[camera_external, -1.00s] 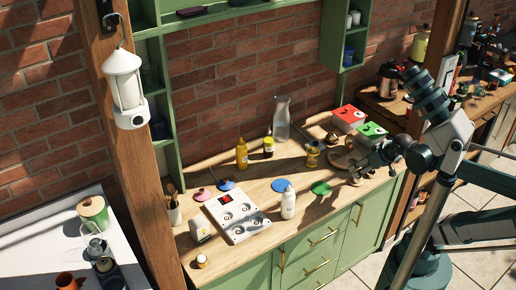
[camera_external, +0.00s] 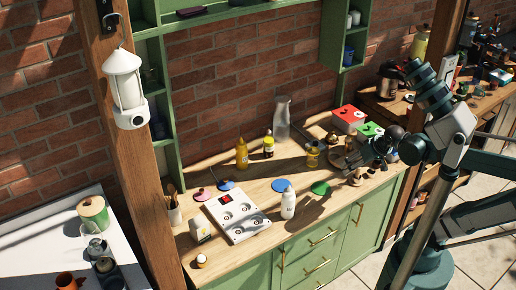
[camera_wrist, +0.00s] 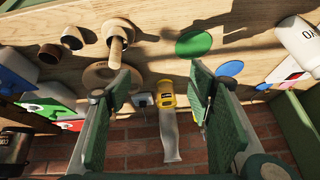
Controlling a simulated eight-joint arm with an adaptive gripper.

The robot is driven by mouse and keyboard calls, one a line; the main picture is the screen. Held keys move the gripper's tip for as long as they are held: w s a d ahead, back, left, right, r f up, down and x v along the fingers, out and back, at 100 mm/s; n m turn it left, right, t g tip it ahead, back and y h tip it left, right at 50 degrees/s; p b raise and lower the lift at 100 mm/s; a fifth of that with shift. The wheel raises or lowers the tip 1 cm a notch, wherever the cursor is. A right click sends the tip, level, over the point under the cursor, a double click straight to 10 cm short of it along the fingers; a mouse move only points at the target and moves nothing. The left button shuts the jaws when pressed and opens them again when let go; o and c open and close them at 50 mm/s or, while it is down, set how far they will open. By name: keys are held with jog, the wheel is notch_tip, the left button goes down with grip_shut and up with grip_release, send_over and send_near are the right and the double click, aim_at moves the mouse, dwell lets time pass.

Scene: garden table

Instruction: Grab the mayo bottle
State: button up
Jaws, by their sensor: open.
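A white squeeze bottle (camera_external: 288,204), likely the mayo bottle, stands upright near the counter's front edge. In the wrist view, a white bottle (camera_wrist: 300,42) with partial dark lettering shows at the upper right, cut by the frame. My gripper (camera_external: 352,160) is over the right part of the counter, well to the right of the white bottle. In the wrist view, my gripper (camera_wrist: 160,76) has its green-padded fingers wide apart, with nothing held. A yellow-topped jar (camera_wrist: 166,94) shows in the gap beyond them.
A yellow bottle (camera_external: 242,154), a yellow-labelled bottle (camera_external: 268,147) and a glass carafe (camera_external: 282,118) stand along the back. A green disc (camera_external: 320,188) and blue disc (camera_external: 279,185) lie flat near the white bottle. Red (camera_external: 348,118) and green boxes stand right, beside wooden pieces.

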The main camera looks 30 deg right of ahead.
aim_at(289, 191)
jog(key=w+a+m+g+p, duration=0.1)
jog(key=a+m+g+p, duration=0.1)
jog(key=a+p, duration=0.4)
jog(key=w+a+m+g+p, duration=0.2)
jog(key=a+m+p, duration=0.3)
jog(key=a, duration=1)
jog(key=w+a+m+g+p, duration=0.2)
jog(key=a+m+p, duration=0.2)
jog(key=a+p, duration=0.3)
jog(key=shift+w+a+r, duration=0.1)
jog(key=shift+w+a, duration=0.05)
jog(key=shift+a, duration=0.7)
jog(key=shift+w+a+r, duration=0.1)
jog(key=shift+a, duration=0.7)
jog(key=shift+s+a+f+m, duration=0.2)
jog(key=shift+a+f+m, duration=0.15)
jog(key=shift+a+m, duration=0.2)
jog(key=shift+f, duration=0.1)
jog(key=shift+f, duration=1.2)
jog(key=shift+d+f, duration=0.1)
jog(key=shift+f, duration=2.55)
